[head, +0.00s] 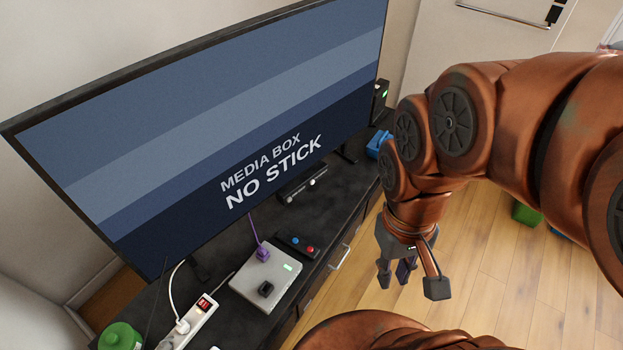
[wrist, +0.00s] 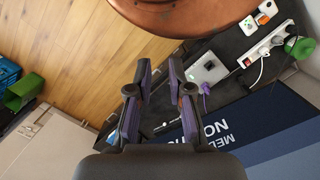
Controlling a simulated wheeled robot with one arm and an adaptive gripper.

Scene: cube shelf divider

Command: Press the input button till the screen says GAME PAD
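The large screen (head: 225,115) reads "MEDIA BOX" and "NO STICK" in white on blue bands; its lower part shows upside down in the wrist view (wrist: 235,140). A small dark controller (head: 297,247) with a blue and a red button lies on the black cabinet in front of the screen. I cannot tell which button is the input button. My gripper (head: 408,280) hangs over the floor to the right of the cabinet, apart from everything. In the wrist view its two purple-padded fingers (wrist: 159,70) stand apart with nothing between them.
On the cabinet (head: 235,240) are a pale box (head: 250,291) with a purple plug (head: 262,253), a white power strip (head: 190,325), a green round item (head: 120,337) and a dark bar (head: 303,184). A green bin (head: 525,213) stands on the wooden floor. Floor beside the cabinet is clear.

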